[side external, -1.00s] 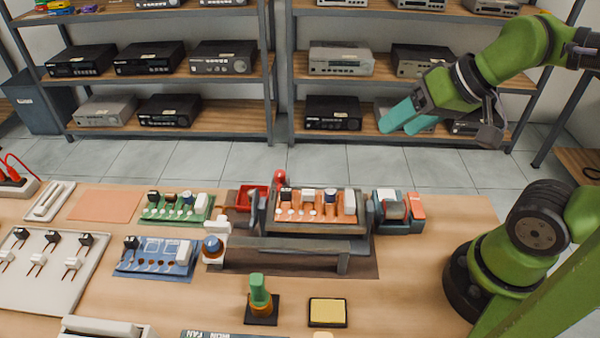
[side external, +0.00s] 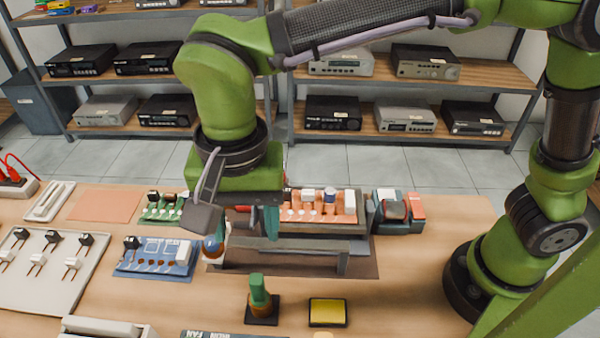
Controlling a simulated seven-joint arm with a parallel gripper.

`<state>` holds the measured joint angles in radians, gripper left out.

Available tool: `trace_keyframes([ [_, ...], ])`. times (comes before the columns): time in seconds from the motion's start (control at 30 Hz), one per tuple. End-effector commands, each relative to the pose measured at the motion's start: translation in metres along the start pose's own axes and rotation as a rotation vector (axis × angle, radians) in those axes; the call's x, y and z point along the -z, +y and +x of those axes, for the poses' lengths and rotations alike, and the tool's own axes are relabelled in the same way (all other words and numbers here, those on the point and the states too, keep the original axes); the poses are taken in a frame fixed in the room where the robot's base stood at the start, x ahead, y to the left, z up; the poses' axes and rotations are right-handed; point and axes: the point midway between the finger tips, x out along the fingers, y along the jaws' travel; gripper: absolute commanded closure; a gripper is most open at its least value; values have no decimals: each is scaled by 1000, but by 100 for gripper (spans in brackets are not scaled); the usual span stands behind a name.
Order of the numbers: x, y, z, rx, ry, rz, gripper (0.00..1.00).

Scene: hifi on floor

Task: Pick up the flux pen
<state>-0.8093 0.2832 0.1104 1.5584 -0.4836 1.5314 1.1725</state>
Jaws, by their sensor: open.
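I cannot tell for certain which thing is the flux pen. A green-capped upright piece with an amber lower part (side external: 259,297) stands on a small dark base at the front middle of the bench. A slim white tray (side external: 50,201) at the far left holds a thin long item too small to make out. My gripper (side external: 248,228) points down with teal fingers, open, over the bench left of the orange board.
An orange circuit board (side external: 320,205) sits in a dark holder. A blue board (side external: 155,257) and partly covered green board (side external: 160,207) lie left. A yellow sponge (side external: 327,312) lies in front. A teal-and-red item (side external: 398,210) stands right. The bench's right front is clear.

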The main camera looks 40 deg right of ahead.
Motion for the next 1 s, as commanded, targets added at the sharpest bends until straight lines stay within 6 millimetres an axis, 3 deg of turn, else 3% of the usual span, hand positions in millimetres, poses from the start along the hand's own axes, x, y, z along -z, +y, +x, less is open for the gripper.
trace_keyframes([
  [0.17, 0, 4, 8, -19, -1, 92, 43],
  [0.6, 0, 6, 97, -20, -1, 91, 43],
  [1.0, 0, 4, 137, -20, -2, 89, 43],
])
